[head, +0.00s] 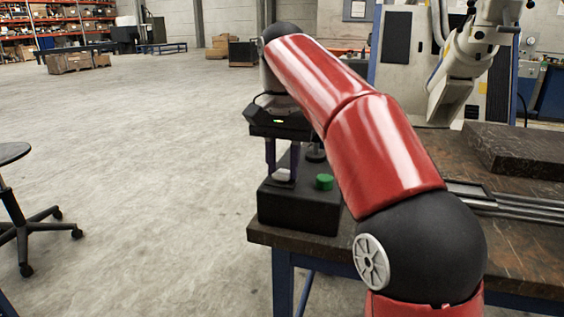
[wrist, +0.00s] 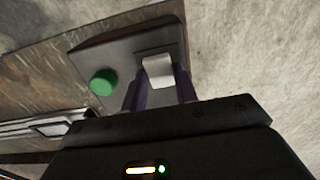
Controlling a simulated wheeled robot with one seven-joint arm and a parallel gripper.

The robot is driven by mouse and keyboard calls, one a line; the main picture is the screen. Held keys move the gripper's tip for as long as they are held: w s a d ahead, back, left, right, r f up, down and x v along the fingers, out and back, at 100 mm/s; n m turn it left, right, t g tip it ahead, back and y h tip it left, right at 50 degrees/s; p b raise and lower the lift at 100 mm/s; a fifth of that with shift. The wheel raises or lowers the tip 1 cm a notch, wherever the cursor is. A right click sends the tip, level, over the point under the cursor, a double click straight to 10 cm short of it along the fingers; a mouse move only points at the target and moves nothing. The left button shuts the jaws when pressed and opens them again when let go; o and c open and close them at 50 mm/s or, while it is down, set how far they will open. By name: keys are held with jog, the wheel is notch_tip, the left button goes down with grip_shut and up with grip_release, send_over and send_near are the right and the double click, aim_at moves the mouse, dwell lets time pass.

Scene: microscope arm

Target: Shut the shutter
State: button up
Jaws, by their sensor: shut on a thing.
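A small light grey piece (head: 282,175), which I take to be the shutter, stands on top of a black box (head: 300,212) at the table's left corner. It also shows in the wrist view (wrist: 158,70). My gripper (head: 281,178) points down at it, and its two dark purple fingers are shut on the piece, one on each side. The wrist view shows the fingers (wrist: 160,92) flanking it. The lower edge of the piece and its joint with the box are hard to make out.
A green button (head: 325,182) sits on the box, right of my gripper; a dark post stands behind it. The brown table (head: 520,245) carries metal rails (head: 490,200), a dark stone slab (head: 515,148) and a light grey microscope arm (head: 465,65).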

jog(key=o, duration=1)
jog(key=shift+s, duration=0.1)
